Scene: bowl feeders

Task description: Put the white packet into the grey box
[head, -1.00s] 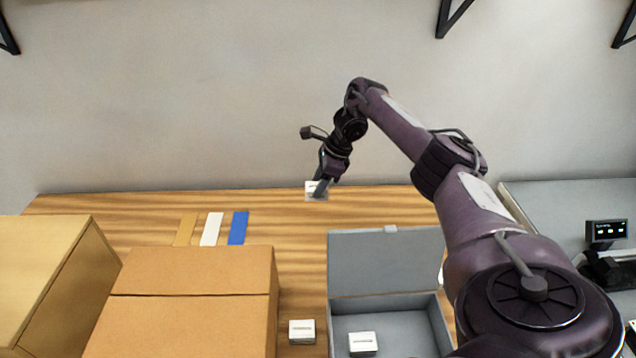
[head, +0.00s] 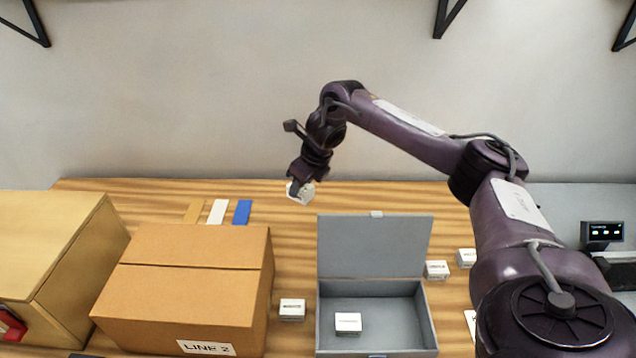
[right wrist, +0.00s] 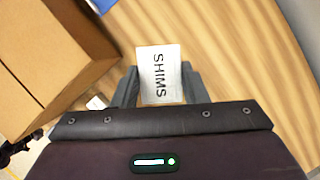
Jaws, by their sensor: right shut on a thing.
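My right gripper (head: 297,187) is shut on a white packet (head: 302,194) and holds it near the back of the table, behind and left of the grey box. In the right wrist view the white packet (right wrist: 160,74) reads "SHIMS" and sits between the two fingers (right wrist: 158,88). The grey box (head: 376,283) stands open in the head view, its lid tilted up at the back. One white packet (head: 347,323) lies inside it. Another white packet (head: 292,309) lies on the table just left of the box. My left gripper is not in view.
A closed cardboard box (head: 185,285) labelled "LINE 2" stands left of the grey box. A wooden box (head: 60,250) is farther left. Yellow, white and blue strips (head: 219,212) lie behind the cardboard box. More white packets (head: 437,269) lie right of the grey box.

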